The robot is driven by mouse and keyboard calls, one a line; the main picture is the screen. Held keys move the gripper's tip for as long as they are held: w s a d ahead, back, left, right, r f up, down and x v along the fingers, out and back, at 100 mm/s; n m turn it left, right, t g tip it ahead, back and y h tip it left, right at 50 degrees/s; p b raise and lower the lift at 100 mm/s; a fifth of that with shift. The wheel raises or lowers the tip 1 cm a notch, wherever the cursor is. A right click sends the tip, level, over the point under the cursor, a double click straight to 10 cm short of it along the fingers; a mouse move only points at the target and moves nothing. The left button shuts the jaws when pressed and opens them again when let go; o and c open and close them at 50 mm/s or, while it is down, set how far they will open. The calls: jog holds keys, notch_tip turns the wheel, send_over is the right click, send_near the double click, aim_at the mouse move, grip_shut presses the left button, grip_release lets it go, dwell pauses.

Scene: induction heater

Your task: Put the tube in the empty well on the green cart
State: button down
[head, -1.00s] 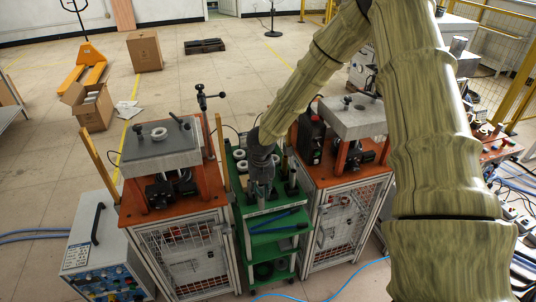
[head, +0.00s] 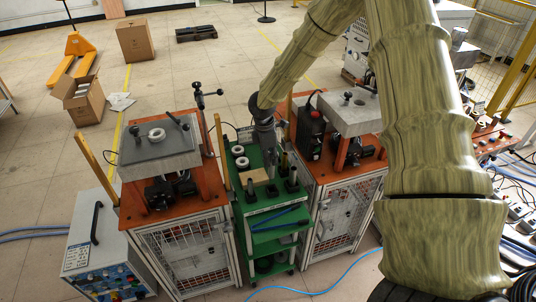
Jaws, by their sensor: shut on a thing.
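The green cart (head: 272,222) stands between two orange-topped machine stands. My gripper (head: 270,168) points down over the back middle of the cart top, right of the white rings. It is shut on a tube, but the held tube is too small and dark to separate from the fingers. I cannot tell which well is empty; the arm hides part of the cart top.
White rings (head: 242,162) and a tan block (head: 258,177) sit on the cart top. The left stand (head: 165,152) and right stand (head: 357,118) rise close on both sides.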

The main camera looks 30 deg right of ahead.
aim_at(270, 176)
jog(key=shift+d+f+b, duration=0.15)
jog(key=shift+f+b, duration=0.25)
jog(key=shift+f, duration=0.3)
jog(key=shift+f+b, duration=1.5)
jog(key=shift+f, duration=1.1)
jog(key=shift+f+b, duration=1.25)
jog(key=shift+f, duration=0.55)
jog(key=c, duration=1.1)
grip_release()
jog(key=r, duration=0.4)
jog(key=a+r, duration=0.1)
jog(key=r, duration=0.7)
jog(key=shift+w+a, duration=0.15)
jog(key=shift+w, duration=0.05)
